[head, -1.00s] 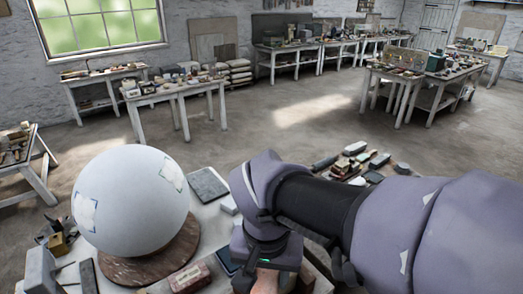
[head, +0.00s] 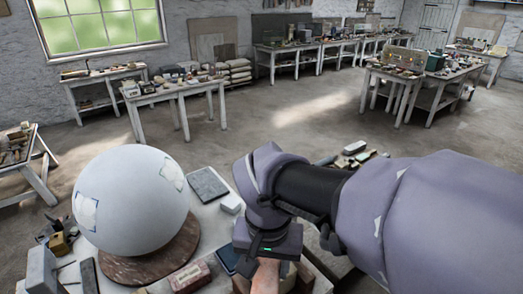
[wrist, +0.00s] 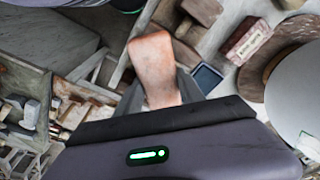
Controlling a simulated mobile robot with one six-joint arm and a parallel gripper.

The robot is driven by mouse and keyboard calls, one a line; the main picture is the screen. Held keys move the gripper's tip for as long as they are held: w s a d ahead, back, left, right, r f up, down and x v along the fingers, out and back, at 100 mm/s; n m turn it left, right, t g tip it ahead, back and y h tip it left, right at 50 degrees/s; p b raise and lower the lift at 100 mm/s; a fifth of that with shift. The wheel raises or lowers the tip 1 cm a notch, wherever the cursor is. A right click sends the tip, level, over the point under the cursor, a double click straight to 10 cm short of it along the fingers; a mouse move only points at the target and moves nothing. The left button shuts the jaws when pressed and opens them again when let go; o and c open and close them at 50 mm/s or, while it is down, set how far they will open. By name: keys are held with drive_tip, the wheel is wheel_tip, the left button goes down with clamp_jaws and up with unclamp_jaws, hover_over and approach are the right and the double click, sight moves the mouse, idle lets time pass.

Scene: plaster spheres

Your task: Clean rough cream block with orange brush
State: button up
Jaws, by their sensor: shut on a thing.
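My gripper (head: 267,262) is above the near worktable, right of the big white sphere. It is shut on an orange-brown piece, which I take to be the orange brush (head: 266,277). In the wrist view the brush (wrist: 155,68) stands out between the dark fingers of my gripper (wrist: 160,92), and no bristles can be made out. I cannot pick out the rough cream block with certainty. The bottom edge of the head view and my gripper hide part of the table there.
The white sphere (head: 130,200) rests on a round brown board (head: 150,264). A reddish labelled box (head: 189,278), a dark blue-grey tray (head: 228,260), a pale block (head: 230,203) and a grey slab (head: 208,184) lie nearby. Open floor (head: 300,125) lies beyond the table.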

sight(266, 281)
drive_tip(key=shift+w+d, duration=0.1)
drive_tip(key=shift+w, duration=0.5)
drive_tip(key=shift+s+a+b, duration=0.2)
drive_tip(key=shift+s, duration=1)
drive_tip(key=shift+s+a+b, duration=0.2)
drive_tip(key=shift+s, duration=0.95)
drive_tip(key=shift+f, duration=0.1)
drive_tip(key=shift+w, duration=0.15)
drive_tip(key=shift+w+d+p, duration=0.2)
drive_tip(key=shift+w, duration=0.9)
drive_tip(key=shift+w+d+p, duration=0.15)
drive_tip(key=shift+w+d, duration=0.05)
drive_tip(key=shift+w, duration=0.9)
drive_tip(key=shift+s+a+r+p, duration=0.1)
drive_tip(key=shift+s+r+p, duration=0.15)
drive_tip(key=shift+s+r, duration=0.25)
drive_tip(key=shift+s+a+r+p, duration=0.1)
drive_tip(key=shift+s+r+p, duration=0.15)
drive_tip(key=shift+s, duration=0.5)
